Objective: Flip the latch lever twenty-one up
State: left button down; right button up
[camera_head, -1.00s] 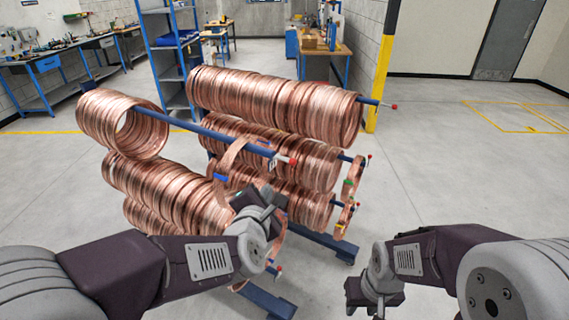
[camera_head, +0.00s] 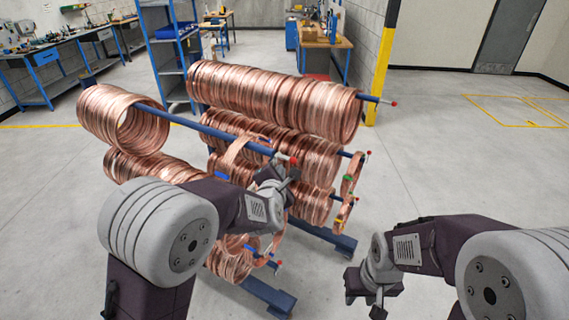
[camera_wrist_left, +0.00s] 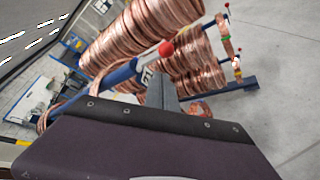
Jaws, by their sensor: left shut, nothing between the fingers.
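A blue bar (camera_head: 205,130) carries copper coils and ends in a pale tip with a red knob (camera_head: 293,161). The red knob (camera_wrist_left: 165,48) is large in the left wrist view, beside a small label (camera_wrist_left: 147,76) with dark marks too small to read. I cannot read the number twenty-one on any bar. My left gripper (camera_head: 285,178) is shut and empty, just below the bar's end. In the left wrist view its fingers (camera_wrist_left: 161,92) are just below the knob; I cannot tell whether they touch the bar end. My right gripper (camera_head: 364,294) hangs away at lower right.
Copper coils (camera_head: 270,97) hang on several other rack bars, with red-tipped ends at right (camera_head: 393,103). The rack's blue foot (camera_head: 268,296) stands on the floor. Open grey floor (camera_head: 450,170) lies right of the rack. A yellow post (camera_head: 382,65) stands behind.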

pick_arm(q)
jog(key=shift+w+d+r, duration=0.15)
jog(key=shift+d+r, duration=0.25)
jog(key=shift+d, duration=0.35)
pick_arm(e)
jog(key=shift+s+r, duration=0.1)
jog(key=shift+r, duration=0.55)
jog(key=shift+f, duration=0.15)
pick_arm(q)
jog(key=shift+r, duration=0.15)
pick_arm(e)
jog(key=shift+f, duration=0.25)
